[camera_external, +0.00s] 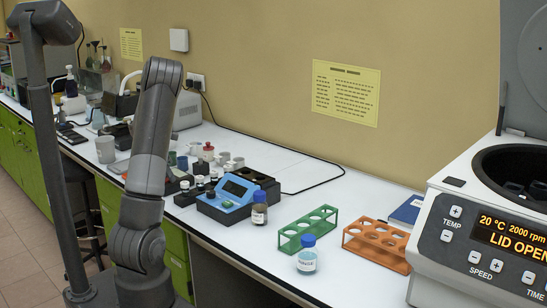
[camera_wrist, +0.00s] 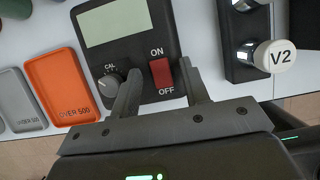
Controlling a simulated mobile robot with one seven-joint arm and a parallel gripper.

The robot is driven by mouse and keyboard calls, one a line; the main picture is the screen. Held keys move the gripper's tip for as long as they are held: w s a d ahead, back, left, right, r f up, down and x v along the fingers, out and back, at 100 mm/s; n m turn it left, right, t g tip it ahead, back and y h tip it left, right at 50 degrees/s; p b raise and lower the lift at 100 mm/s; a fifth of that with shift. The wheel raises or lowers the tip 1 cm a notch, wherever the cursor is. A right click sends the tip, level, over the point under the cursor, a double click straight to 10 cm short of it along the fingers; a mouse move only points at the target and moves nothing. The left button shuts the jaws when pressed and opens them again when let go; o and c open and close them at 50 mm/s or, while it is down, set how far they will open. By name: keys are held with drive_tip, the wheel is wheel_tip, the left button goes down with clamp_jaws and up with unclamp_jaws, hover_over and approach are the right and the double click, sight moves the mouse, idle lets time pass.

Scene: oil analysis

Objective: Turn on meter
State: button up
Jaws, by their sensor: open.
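The meter shows in the wrist view as a dark box with a blank pale green screen (camera_wrist: 114,24), a CAL knob (camera_wrist: 110,83) and a red rocker switch (camera_wrist: 161,72). ON is printed above the switch and OFF below it. I cannot tell which way the rocker is tilted. My gripper (camera_wrist: 160,68) is open and empty, one finger between the knob and the switch, the other by the meter's right edge. The switch lies between the fingers; contact is unclear. In the external view my arm hides the gripper, and I cannot make out the meter.
An orange tray (camera_wrist: 62,88) and a grey tray (camera_wrist: 20,101) lie left of the meter. A dark rack with a V2 knob (camera_wrist: 276,59) stands right. In the external view are a blue device (camera_external: 227,207), bottles, green rack (camera_external: 308,227), orange rack (camera_external: 377,246) and centrifuge (camera_external: 460,264).

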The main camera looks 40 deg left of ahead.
sight(167, 180)
clamp_jaws()
drive_tip(key=shift+w+g, duration=0.25)
drive_tip(key=shift+g, duration=0.55)
drive_tip(key=shift+w+g, duration=0.25)
drive_tip(key=shift+g, duration=0.55)
unclamp_jaws()
wheel_tip(167, 180, up, 11)
drive_tip(key=s, duration=0.1)
drive_tip(key=shift+f, duration=0.1)
